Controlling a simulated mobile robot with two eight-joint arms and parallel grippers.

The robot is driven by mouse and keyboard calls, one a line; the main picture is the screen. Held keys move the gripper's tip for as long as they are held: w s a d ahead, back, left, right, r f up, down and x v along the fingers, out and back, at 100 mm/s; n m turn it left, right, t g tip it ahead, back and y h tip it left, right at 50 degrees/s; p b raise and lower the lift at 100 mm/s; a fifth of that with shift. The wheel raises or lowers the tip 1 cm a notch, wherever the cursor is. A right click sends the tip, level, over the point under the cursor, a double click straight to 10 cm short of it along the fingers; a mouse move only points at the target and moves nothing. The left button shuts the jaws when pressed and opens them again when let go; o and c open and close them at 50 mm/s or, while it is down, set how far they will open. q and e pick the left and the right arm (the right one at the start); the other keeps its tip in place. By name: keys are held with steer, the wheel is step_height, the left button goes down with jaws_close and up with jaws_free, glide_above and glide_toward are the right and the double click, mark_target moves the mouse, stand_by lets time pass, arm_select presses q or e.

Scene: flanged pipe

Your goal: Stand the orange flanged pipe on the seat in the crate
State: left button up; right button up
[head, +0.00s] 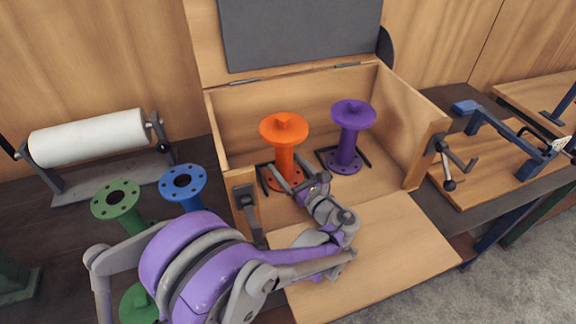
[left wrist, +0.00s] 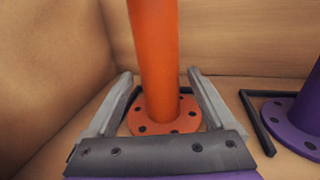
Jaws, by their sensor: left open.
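The orange flanged pipe (head: 284,158) stands upright inside the wooden crate (head: 232,134), at its left side. Its lower flange (left wrist: 165,116) lies within a dark angled seat edge (left wrist: 119,113) on the crate floor. My left gripper (head: 289,171) reaches in over the open front. In the left wrist view the gripper's two fingers (left wrist: 160,88) are spread on either side of the orange pipe's lower part, with visible gaps. The gripper is open. Part of the seat is hidden by the flange and my fingers. My right gripper is out of view.
A purple flanged pipe (head: 349,138) stands in the crate just right of the orange one. Green (head: 116,200) and blue (head: 184,186) flanged pipes stand left of the crate. A white roll (head: 88,138) is at the back left.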

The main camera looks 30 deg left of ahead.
arm_select(q)
steer(key=shift+r, duration=0.3)
steer(key=v, duration=0.6)
steer(key=b+v, duration=0.1)
steer(key=v, duration=0.5)
steer(key=shift+f, duration=0.2)
